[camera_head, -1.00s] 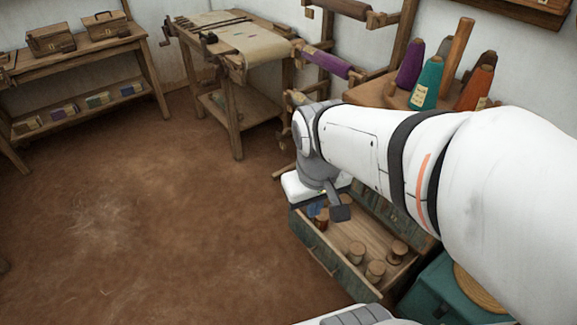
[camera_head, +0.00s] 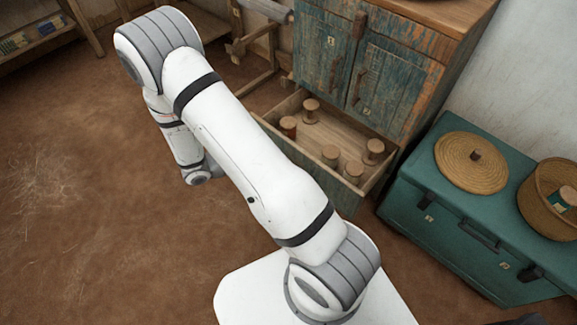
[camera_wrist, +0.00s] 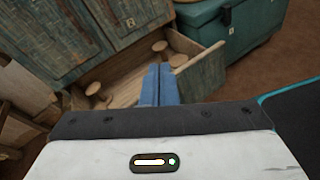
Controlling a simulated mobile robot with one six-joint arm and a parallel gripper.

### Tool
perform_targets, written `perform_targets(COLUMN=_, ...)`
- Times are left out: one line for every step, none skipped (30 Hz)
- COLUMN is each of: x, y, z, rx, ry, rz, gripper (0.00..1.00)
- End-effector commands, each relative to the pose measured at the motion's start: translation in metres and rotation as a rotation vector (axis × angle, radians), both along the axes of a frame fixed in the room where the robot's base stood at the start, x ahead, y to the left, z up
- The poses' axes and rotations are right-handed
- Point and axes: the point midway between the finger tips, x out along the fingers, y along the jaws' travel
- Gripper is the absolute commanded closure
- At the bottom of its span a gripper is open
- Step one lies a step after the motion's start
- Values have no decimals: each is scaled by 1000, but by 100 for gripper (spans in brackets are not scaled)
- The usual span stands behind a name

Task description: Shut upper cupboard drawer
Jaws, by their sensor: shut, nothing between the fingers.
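The cupboard drawer (camera_head: 345,201) stands open below the two worn blue-green cupboard doors (camera_head: 393,90). It holds several wooden spools (camera_head: 330,155). In the head view my arm crosses in front of the drawer and hides much of its front; my gripper itself is hidden there. In the wrist view my gripper (camera_wrist: 160,72) shows two blue fingers shut together with nothing between them. They overlap the near part of the open drawer, with the drawer front (camera_wrist: 201,72) just to their right. I cannot tell whether they touch it.
A teal chest (camera_head: 440,235) stands right of the cupboard, with a round woven lid (camera_head: 471,162) and a basket (camera_head: 550,195) on top. Wooden loom parts (camera_head: 262,45) are left of the cupboard.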

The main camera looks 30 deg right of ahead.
Motion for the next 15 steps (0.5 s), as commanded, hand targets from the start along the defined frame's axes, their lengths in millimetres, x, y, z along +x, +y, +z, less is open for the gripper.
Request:
perform_targets(x=3, y=4, z=-38, rx=-48, ry=44, rz=66, gripper=100)
perform_targets(x=6, y=6, z=-52, rx=-74, ry=64, rz=104, gripper=100)
perform_targets(x=9, y=8, z=-70, rx=-107, ry=90, rz=154, gripper=100)
perform_targets(x=11, y=11, z=-83, rx=-130, ry=107, rz=191, gripper=100)
perform_targets(x=12, y=12, z=-95, rx=-152, ry=123, rz=225, gripper=100)
perform_targets(x=14, y=15, z=-111, rx=-176, ry=141, rz=268, gripper=100)
perform_targets(x=15, y=17, z=-121, rx=-193, ry=153, rz=298, gripper=100)
perform_targets(x=16, y=18, z=-130, rx=-209, ry=166, rz=323, gripper=100)
perform_targets(x=16, y=20, z=-141, rx=-224, ry=179, rz=355, gripper=100)
perform_targets(x=17, y=21, z=-148, rx=-236, ry=186, rz=376, gripper=100)
perform_targets(x=17, y=23, z=-153, rx=-246, ry=192, rz=394, gripper=100)
perform_targets(x=17, y=24, z=-160, rx=-255, ry=200, rz=412, gripper=100)
perform_targets(x=18, y=24, z=-163, rx=-261, ry=205, rz=424, gripper=100)
perform_targets(x=18, y=24, z=-166, rx=-265, ry=207, rz=432, gripper=100)
perform_targets(x=18, y=24, z=-168, rx=-269, ry=211, rz=439, gripper=100)
